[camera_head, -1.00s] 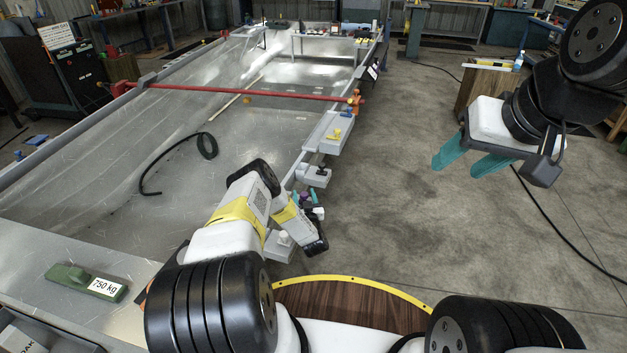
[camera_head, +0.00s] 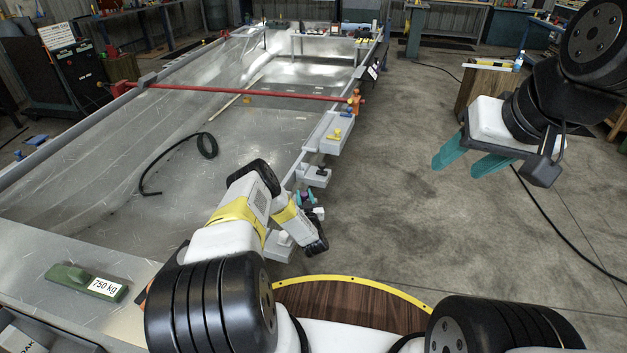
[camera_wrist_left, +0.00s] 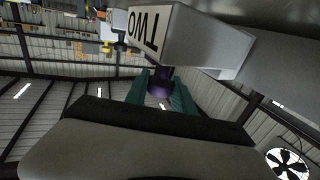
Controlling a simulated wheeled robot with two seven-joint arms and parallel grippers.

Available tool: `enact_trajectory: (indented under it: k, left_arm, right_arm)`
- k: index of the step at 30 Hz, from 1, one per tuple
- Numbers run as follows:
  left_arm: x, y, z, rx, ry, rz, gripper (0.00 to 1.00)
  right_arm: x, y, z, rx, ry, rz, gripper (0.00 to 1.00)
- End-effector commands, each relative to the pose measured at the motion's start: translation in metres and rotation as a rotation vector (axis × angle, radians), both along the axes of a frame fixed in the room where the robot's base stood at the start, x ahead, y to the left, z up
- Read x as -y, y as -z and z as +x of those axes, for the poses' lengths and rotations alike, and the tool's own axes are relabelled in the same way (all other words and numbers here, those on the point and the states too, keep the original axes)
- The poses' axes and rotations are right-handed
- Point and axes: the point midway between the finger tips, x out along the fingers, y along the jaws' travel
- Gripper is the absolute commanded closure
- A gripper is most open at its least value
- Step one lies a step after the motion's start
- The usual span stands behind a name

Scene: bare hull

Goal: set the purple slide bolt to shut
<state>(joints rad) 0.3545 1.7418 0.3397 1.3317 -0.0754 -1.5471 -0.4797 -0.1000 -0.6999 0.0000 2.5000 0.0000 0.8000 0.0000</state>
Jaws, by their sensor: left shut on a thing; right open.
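The purple slide bolt's knob (camera_wrist_left: 160,82) shows in the left wrist view between the teal fingers of my left gripper (camera_wrist_left: 161,92), which is shut on it. The knob is beside a grey block (camera_wrist_left: 200,40) labelled "TWO", which appears upside down. In the head view my left gripper (camera_head: 306,197) is at the hull's right edge, and the bolt is mostly hidden by the gripper and wrist. Whether the bolt is open or shut cannot be told. My right gripper (camera_head: 474,160) is open and empty, raised over the floor at the right.
Other grey blocks with fittings line the hull's edge: one with a yellow handle (camera_head: 335,134), one with a black knob (camera_head: 314,176) and one with a white knob (camera_head: 283,240). A red bar (camera_head: 240,92) crosses the hull.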

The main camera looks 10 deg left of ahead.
Motion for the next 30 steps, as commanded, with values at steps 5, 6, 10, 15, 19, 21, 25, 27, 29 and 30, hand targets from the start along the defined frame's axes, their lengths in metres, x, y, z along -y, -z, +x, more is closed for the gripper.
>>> enact_trajectory:
  k: [5,6,10,15,19,21,25,27,29,30]
  left_arm:
    - [0.000,0.000,0.000,-0.001,0.000,0.000,1.00]
    - [0.000,0.000,0.000,-0.001,-0.001,0.000,1.00]
    - [0.000,0.000,0.000,-0.001,-0.001,0.000,1.00]
    - [0.000,0.000,0.000,-0.001,-0.001,0.000,1.00]
    - [0.000,0.000,0.000,-0.001,-0.001,0.000,1.00]
    - [0.000,0.001,0.000,-0.001,-0.001,0.000,1.00]
    - [-0.001,0.000,0.000,-0.001,-0.001,0.000,1.00]
    - [-0.005,0.000,0.000,0.000,-0.001,0.001,1.00]
    - [-0.013,0.000,0.001,0.000,-0.002,0.002,1.00]
    - [-0.019,0.000,0.002,-0.001,-0.002,0.002,1.00]
  right_arm:
    - [0.000,0.000,0.000,0.000,0.000,0.000,0.49]
    - [0.000,0.000,0.000,0.000,0.000,0.000,0.49]
    - [0.000,0.000,0.000,0.000,0.000,0.000,0.49]
    - [0.000,0.000,0.000,0.000,0.000,0.000,0.49]
    - [0.000,0.000,0.000,0.000,0.000,0.000,0.49]
    - [0.000,0.000,0.000,0.000,0.000,0.000,0.49]
    - [0.000,0.000,0.000,0.000,0.000,0.000,0.49]
    - [0.000,0.000,0.000,0.000,0.000,0.000,0.49]
    - [0.000,0.000,0.000,0.000,0.000,0.000,0.49]
    - [0.000,0.000,0.000,0.000,0.000,0.000,0.49]
